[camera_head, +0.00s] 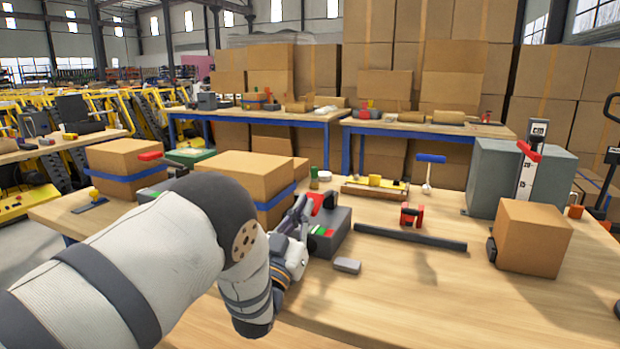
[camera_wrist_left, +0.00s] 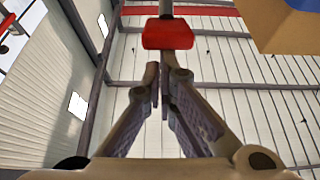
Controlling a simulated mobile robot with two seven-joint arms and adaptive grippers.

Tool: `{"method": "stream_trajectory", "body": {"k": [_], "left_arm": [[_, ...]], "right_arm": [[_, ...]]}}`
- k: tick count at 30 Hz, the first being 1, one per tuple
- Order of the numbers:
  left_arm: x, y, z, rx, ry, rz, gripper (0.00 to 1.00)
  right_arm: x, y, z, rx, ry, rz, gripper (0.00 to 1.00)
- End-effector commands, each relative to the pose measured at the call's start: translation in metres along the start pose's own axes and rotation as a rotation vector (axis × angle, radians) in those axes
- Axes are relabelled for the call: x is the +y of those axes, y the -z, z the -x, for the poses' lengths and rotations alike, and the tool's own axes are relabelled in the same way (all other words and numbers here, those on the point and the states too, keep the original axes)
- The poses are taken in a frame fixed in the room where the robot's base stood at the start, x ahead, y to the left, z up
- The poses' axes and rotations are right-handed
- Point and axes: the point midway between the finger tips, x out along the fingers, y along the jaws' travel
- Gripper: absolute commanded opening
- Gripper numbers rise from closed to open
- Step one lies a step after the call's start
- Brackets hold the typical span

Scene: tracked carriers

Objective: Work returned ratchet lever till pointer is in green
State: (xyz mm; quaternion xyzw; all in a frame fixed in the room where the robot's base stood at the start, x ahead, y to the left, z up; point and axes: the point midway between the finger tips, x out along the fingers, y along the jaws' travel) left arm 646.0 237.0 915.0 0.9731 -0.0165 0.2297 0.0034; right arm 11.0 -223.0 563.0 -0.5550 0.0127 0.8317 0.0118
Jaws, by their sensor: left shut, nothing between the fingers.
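A dark grey unit (camera_head: 338,228) with a small red and green band (camera_head: 322,231) on its face stands mid-table, partly behind my left gripper. I cannot make out a pointer on the band. A red lever knob (camera_head: 317,199) shows at the unit's top; in the left wrist view a red knob (camera_wrist_left: 168,33) on a grey rod is just beyond my fingertips. My left gripper (camera_head: 302,207) is shut and empty, pointing up beside the unit. Its fingers show close together in the left wrist view (camera_wrist_left: 158,80). Whether they touch the knob is unclear. My right gripper is not in view.
A blue-strapped carton (camera_head: 250,172) stands behind my arm. A small grey block (camera_head: 347,265), a dark bar (camera_head: 410,237) and a red clamp (camera_head: 411,215) lie to the right. A carton (camera_head: 533,237) stands at the right. The front of the table is clear.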

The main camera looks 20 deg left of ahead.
Motion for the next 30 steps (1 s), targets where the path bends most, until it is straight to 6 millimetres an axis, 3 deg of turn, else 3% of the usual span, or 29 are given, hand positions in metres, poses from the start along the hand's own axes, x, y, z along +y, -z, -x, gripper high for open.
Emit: {"method": "stream_trajectory", "body": {"k": [8, 15, 21, 30], "left_arm": [[0.000, 0.009, -0.005, 0.001, 0.000, 0.000, 0.00], [0.000, 0.056, -0.028, 0.003, -0.001, 0.000, 0.00], [0.000, 0.083, -0.041, 0.002, 0.000, 0.001, 0.00], [0.000, 0.090, -0.045, 0.000, -0.001, 0.001, 0.00]], "right_arm": [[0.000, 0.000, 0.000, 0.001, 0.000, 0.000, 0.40], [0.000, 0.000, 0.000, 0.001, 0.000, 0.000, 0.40], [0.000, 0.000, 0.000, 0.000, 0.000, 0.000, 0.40], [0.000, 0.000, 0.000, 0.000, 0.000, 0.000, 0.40]]}}
